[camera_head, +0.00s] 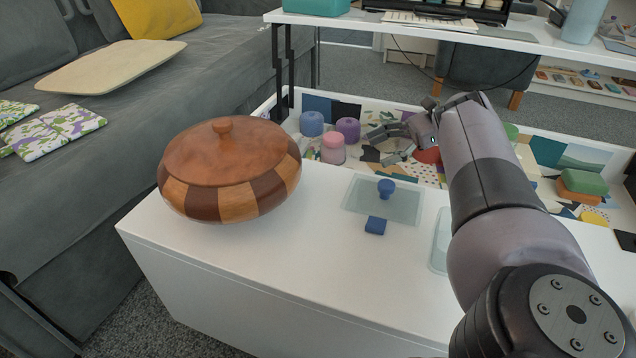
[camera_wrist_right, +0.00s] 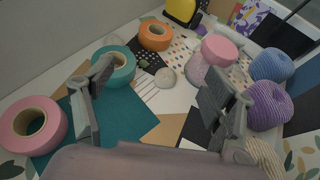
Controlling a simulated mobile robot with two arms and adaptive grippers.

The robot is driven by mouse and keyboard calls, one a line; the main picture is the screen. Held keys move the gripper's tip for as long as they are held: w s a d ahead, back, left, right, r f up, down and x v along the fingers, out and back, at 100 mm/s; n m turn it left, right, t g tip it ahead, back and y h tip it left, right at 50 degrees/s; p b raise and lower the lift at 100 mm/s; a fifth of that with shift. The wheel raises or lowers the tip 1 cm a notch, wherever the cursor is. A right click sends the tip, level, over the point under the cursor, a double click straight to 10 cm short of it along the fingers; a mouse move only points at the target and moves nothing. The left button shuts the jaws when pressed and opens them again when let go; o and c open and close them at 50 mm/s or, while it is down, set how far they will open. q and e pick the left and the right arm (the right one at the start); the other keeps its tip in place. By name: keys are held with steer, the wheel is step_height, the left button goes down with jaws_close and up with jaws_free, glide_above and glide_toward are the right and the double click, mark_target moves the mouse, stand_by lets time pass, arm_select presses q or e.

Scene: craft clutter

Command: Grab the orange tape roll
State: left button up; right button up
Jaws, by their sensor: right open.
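The orange tape roll (camera_wrist_right: 155,44) lies at the upper middle of the right wrist view, on patterned paper. I cannot make it out in the head view. My right gripper (camera_wrist_right: 158,100) is open and empty, its two fingers spread wide apart. The roll shows beyond the fingertips, between their lines, and does not touch them. In the head view the right gripper (camera_head: 380,148) reaches over the craft tray (camera_head: 285,108) behind the white chest top. My left gripper is not in view.
A teal tape roll (camera_wrist_right: 122,80) sits by the left finger, and a pink tape roll (camera_wrist_right: 54,130) lies farther left. Blue yarn (camera_wrist_right: 270,64), purple yarn (camera_wrist_right: 268,106) and a pink-topped item (camera_wrist_right: 220,48) stand right. A wooden bowl (camera_head: 228,165) stands on the chest.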

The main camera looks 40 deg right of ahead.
steer(key=b+x, duration=0.4)
steer(key=x, duration=0.7)
steer(key=shift+s, duration=0.15)
steer(key=b+x, duration=0.2)
steer(key=x, duration=0.1)
steer(key=b+x, duration=0.1)
steer(key=shift+s+a+r+b, duration=0.15)
steer(key=shift+a+b, duration=0.2)
steer(key=shift+a, duration=0.1)
steer(key=shift+w+a, duration=0.3)
steer(key=shift+a, duration=0.1)
steer(key=shift+c, duration=0.4)
steer(key=c, duration=1.1)
steer(key=shift+r, duration=0.1)
